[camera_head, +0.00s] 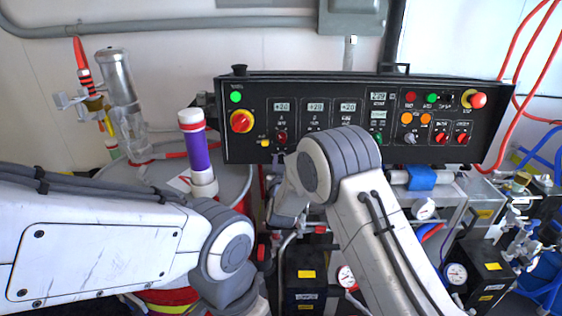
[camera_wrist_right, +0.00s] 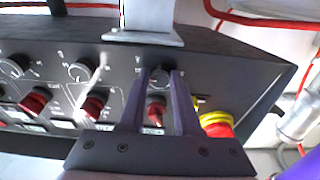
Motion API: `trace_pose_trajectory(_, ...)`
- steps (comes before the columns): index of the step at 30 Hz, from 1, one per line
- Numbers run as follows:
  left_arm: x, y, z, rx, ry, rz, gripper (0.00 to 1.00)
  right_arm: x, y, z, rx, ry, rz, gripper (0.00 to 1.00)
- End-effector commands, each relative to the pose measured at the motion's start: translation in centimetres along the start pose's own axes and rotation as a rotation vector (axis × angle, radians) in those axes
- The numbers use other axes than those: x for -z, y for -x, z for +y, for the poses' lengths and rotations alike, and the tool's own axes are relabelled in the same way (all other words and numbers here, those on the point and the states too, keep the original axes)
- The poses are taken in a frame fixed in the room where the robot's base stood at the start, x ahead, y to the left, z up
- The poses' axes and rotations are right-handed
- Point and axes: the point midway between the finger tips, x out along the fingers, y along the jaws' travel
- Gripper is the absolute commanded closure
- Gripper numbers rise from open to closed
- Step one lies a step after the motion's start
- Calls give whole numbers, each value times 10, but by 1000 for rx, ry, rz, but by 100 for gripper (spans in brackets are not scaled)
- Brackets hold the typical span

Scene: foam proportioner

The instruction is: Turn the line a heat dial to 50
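The black control panel (camera_head: 370,90) has small displays; the leftmost (camera_head: 282,106) seems to read +20, with a red knob (camera_head: 281,136) below it. In the right wrist view the panel appears upside down. There my right gripper's fingers (camera_wrist_right: 159,80) stand apart on either side of a dark round dial (camera_wrist_right: 159,76), with a red knob (camera_wrist_right: 156,112) further back between them. The fingertips are close against the dial's sides; I cannot tell whether they press on it. My right wrist covers part of the panel's lower edge in the head view. My left gripper is out of view.
A large red knob on yellow (camera_head: 241,121) sits at the panel's left, also seen in the wrist view (camera_wrist_right: 217,123). More dark dials (camera_wrist_right: 82,72) and red knobs (camera_wrist_right: 95,103) lie close beside the fingers. A purple-banded cylinder (camera_head: 195,152) stands left of the panel.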

Motion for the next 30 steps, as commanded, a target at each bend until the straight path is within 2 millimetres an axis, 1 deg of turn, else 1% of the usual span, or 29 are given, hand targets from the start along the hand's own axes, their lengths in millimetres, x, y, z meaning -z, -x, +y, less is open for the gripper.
trace_pose_trajectory(1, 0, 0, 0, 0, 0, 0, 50, 0, 0, 0, 0, 0, 0, 94)
trace_pose_trajectory(2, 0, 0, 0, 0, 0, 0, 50, 0, 0, 0, 0, 0, 0, 100)
trace_pose_trajectory(3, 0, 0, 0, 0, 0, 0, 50, 0, 0, 0, 0, 0, 0, 100)
trace_pose_trajectory(4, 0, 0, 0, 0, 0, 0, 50, 0, 0, -4, 1, -1, 0, 100)
trace_pose_trajectory(14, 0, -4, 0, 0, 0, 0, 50, -1, 0, 0, 11, 53, 0, 100)
trace_pose_trajectory(20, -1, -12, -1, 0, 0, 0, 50, -1, 0, 2, 32, 172, 1, 100)
trace_pose_trajectory(30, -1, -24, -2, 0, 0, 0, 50, 0, 0, 3, 88, 481, 2, 100)
